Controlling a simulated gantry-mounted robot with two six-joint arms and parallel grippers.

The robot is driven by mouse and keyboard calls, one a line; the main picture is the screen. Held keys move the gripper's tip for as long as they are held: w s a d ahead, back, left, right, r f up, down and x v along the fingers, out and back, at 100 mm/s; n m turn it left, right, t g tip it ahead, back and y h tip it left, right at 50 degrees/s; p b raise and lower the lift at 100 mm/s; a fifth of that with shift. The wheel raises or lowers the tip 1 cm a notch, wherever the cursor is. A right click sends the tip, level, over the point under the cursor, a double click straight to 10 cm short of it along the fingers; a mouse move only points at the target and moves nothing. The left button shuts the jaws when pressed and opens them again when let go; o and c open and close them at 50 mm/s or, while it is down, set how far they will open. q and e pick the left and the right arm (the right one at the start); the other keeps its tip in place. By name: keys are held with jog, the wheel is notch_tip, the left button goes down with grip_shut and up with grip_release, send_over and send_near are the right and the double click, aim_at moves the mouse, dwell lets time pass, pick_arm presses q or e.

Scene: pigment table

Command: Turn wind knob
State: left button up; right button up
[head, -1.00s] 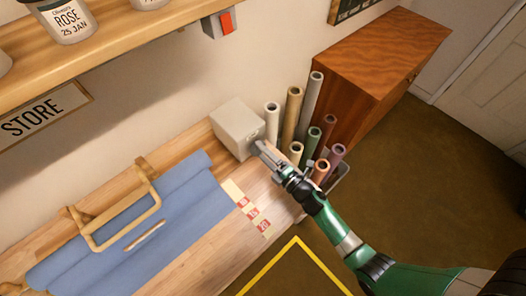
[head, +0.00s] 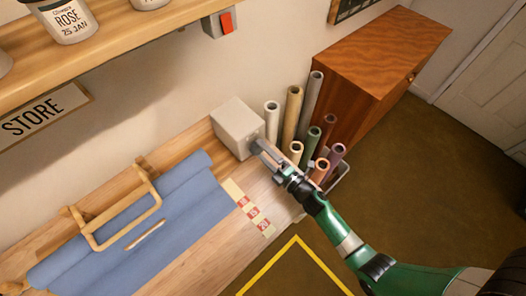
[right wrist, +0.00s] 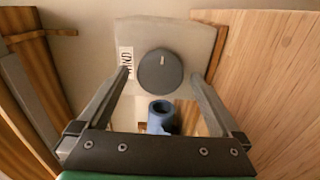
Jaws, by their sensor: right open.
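The beige box (head: 236,127) stands at the back right end of the wooden workbench. In the right wrist view its face carries a round dark knob (right wrist: 160,71) with a light pointer mark, beside a label ending in "ND". My right gripper (head: 259,149) is right at the box's front face. In the right wrist view the right gripper (right wrist: 161,78) is open, with one finger on each side of the knob and a gap on both sides. I see no contact with the knob. My left gripper is not in view.
Several rolled tubes (head: 292,110) stand upright in a holder just right of the box, close to my right arm. Blue cloth (head: 135,225) with a wooden frame lies on the bench. A wall switch (head: 226,22) is above the box.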

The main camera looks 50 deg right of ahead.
jog(key=s, duration=0.3)
jog(key=s+p, duration=0.1)
jog(key=s, duration=0.3)
jog(key=s+a, duration=0.1)
jog(key=s, duration=0.3)
jog(key=shift+s+p, duration=0.15)
jog(key=shift+p, duration=0.25)
